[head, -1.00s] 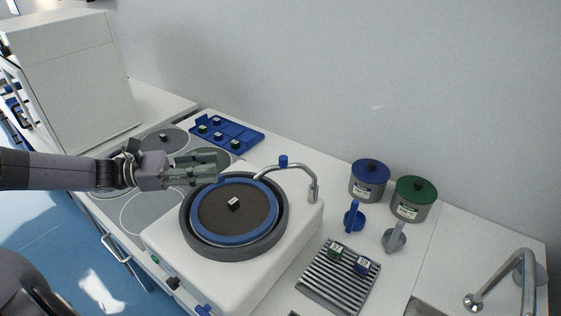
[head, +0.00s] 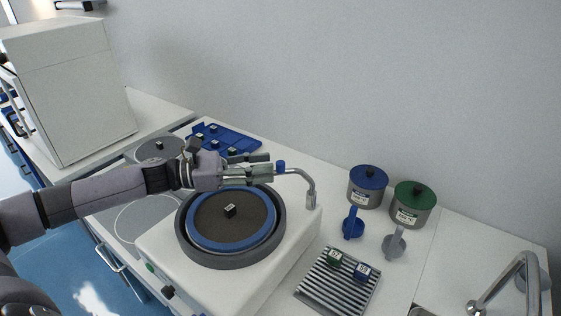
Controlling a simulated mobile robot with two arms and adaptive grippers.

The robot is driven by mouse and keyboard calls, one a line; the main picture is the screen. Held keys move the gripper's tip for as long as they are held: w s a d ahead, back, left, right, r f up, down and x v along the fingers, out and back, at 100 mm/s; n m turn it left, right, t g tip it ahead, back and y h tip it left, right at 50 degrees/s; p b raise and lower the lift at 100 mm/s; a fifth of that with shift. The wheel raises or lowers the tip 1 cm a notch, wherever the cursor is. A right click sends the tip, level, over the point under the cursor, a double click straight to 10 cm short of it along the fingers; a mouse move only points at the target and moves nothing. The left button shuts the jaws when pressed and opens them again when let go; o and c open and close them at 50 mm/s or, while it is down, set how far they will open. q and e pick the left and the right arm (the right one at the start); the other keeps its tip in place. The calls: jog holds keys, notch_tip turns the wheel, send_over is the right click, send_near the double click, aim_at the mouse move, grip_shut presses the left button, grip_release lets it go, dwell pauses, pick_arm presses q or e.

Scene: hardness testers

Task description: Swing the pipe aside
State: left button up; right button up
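The pipe (head: 300,175) is a thin curved metal tube with a blue knob (head: 281,167) on it. It rises from the right side of the white machine and reaches left over the round grey plate (head: 250,213) with its blue ring. My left gripper (head: 271,166) is at the pipe's free end, just left of the blue knob. Its two fingers look apart, one above the other. The fingers hide the pipe's tip, and I cannot tell whether they touch it. A small dark cube (head: 230,211) lies on the plate. My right gripper is not in view.
A blue tray (head: 250,141) with small cubes is behind my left gripper. A blue-lidded pot (head: 368,187) and a green-lidded pot (head: 414,205) stand at right. A slatted rack (head: 325,295) holds two cubes. A tap (head: 520,270) is at far right.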

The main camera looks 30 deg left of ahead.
aim_at(281, 162)
pick_arm(q)
jog(key=x, duration=0.2)
jog(key=p+x, duration=0.1)
jog(key=shift+w+d+r, duration=0.15)
jog(key=shift+r, duration=0.1)
jog(key=shift+w+d+f+p, duration=0.2)
jog(key=shift+w+d+p, duration=0.15)
jog(key=shift+d, duration=0.2)
jog(key=c, duration=0.4)
grip_shut()
